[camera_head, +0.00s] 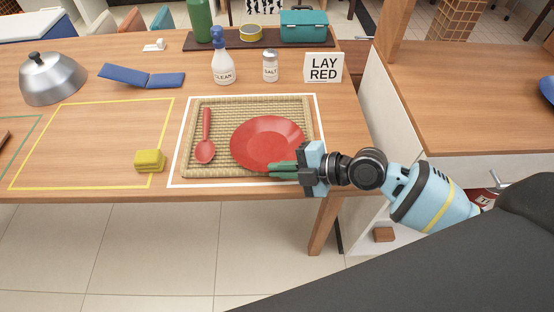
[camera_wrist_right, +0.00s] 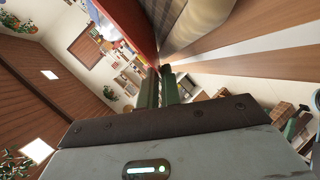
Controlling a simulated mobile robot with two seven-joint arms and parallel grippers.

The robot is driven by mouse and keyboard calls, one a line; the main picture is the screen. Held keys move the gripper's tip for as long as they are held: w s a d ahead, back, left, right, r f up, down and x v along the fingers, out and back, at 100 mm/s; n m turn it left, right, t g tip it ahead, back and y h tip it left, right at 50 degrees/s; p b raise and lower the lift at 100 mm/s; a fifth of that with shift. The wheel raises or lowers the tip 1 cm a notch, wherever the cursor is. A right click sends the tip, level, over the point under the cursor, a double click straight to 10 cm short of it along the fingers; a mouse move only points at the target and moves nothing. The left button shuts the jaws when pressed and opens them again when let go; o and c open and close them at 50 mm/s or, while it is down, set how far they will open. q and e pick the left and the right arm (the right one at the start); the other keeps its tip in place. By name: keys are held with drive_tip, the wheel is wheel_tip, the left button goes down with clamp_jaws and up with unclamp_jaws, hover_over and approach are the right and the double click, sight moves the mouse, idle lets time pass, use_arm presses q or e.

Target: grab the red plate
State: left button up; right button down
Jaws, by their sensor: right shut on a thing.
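The red plate (camera_head: 266,142) lies on a woven tray (camera_head: 240,103), inside a white outline on the wooden table. My right gripper (camera_head: 281,170) reaches in from the right, with its green fingers at the plate's front right rim. In the right wrist view the fingers (camera_wrist_right: 163,85) are close together, and the red plate (camera_wrist_right: 136,24) shows nearly edge-on beyond them. The gripper is shut on the rim; the exact contact is partly hidden. My left gripper is not in view.
A red spoon (camera_head: 205,145) lies left of the plate on the tray. A yellow sponge (camera_head: 150,161) sits further left. A salt shaker (camera_head: 270,67), spray bottle (camera_head: 222,62) and "LAY RED" sign (camera_head: 323,67) stand behind. The table's front edge is close below the tray.

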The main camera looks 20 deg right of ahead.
drive_tip(key=shift+r, duration=0.65)
wheel_tip(320, 180, up, 2)
drive_tip(key=shift+r, duration=0.1)
drive_tip(key=s+a+r, duration=0.1)
drive_tip(key=s+a, duration=0.1)
drive_tip(key=s, duration=1.3)
drive_tip(key=shift+s+r, duration=0.25)
drive_tip(key=shift+s, duration=0.15)
